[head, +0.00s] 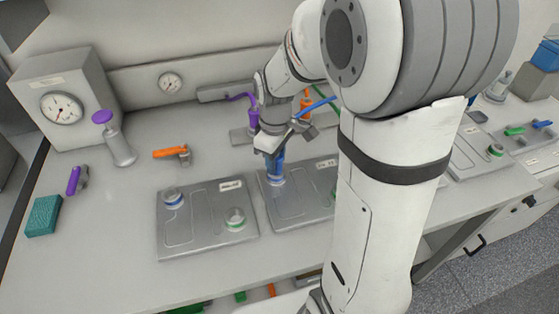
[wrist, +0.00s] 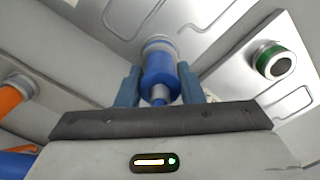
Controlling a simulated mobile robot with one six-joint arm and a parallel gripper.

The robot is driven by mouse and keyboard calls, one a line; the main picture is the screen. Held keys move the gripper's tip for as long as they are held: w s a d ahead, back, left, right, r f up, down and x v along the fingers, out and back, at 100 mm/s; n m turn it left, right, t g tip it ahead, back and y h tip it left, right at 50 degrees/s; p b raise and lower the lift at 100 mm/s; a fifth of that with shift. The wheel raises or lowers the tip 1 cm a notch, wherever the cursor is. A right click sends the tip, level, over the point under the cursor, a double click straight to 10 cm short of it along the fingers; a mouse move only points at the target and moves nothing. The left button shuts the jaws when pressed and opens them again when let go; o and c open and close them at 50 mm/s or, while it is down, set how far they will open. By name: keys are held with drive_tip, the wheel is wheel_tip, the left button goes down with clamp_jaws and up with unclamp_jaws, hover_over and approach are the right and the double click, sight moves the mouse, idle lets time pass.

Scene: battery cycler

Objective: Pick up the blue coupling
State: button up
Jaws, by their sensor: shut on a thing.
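The blue coupling (wrist: 158,78) stands between the two blue-grey fingers of my gripper (wrist: 160,86) in the wrist view. The fingers are shut on its sides. Its far end meets a pale round port on a grey plate; I cannot tell whether it is seated or just touching. In the head view my gripper (head: 272,150) points down over the middle plate (head: 298,206), with the blue coupling (head: 276,173) below it at the plate's back left port. My arm hides the plate's right part.
A similar plate (head: 206,236) with blue-ringed and green-ringed ports lies to the left. Behind my gripper stand a purple coupling (head: 253,117) and an orange one (head: 306,103). An orange-handled valve (head: 171,152) and a teal block (head: 43,215) lie left. The left front bench is clear.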

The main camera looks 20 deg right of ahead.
drive_tip(key=shift+r, duration=0.15)
wheel_tip(320, 180, up, 10)
drive_tip(key=shift+f, duration=0.1)
idle(0.3)
drive_tip(key=o, duration=0.5)
drive_tip(key=shift+c, duration=0.2)
drive_tip(key=c, duration=0.6)
